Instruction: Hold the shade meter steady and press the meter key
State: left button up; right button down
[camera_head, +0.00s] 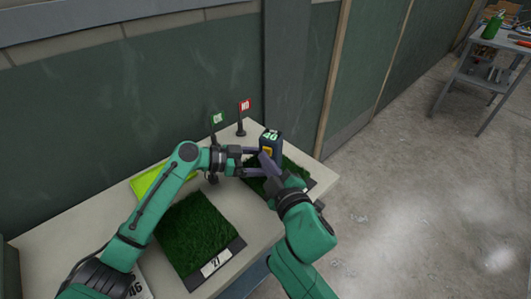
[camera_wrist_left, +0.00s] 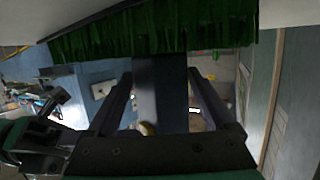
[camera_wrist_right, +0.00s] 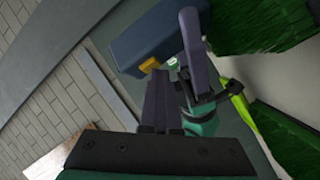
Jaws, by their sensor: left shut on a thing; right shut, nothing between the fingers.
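The shade meter (camera_head: 271,137) is a dark blue box with a green lit display, which appears to read 46, standing upright at the back of the right turf sample. Its yellow key (camera_head: 267,151) faces the near side; it also shows in the right wrist view (camera_wrist_right: 149,64). My left gripper (camera_head: 258,160) is shut on the meter, with a finger on each side of its body in the left wrist view (camera_wrist_left: 163,90). My right gripper (camera_wrist_right: 160,74) is shut and empty, its tips just short of the key; I cannot tell whether they touch it.
The right turf sample (camera_head: 292,172) and a larger one (camera_head: 196,235) labelled 27 lie on the pale table (camera_head: 75,238). A green flag (camera_head: 217,119) and a red flag (camera_head: 244,105) stand behind. A yellow-green item (camera_head: 148,183) lies left. The wall is close behind.

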jog(key=shift+s, duration=0.1)
jog(key=shift+s+a, duration=0.35)
jog(key=shift+s, duration=0.45)
jog(key=s, duration=0.1)
jog(key=s+a, duration=0.1)
jog(key=s, duration=0.1)
jog(key=s+a, duration=0.1)
jog(key=shift+s, duration=0.35)
dwell(0.4)
pick_arm(q)
jog(key=o, duration=0.7)
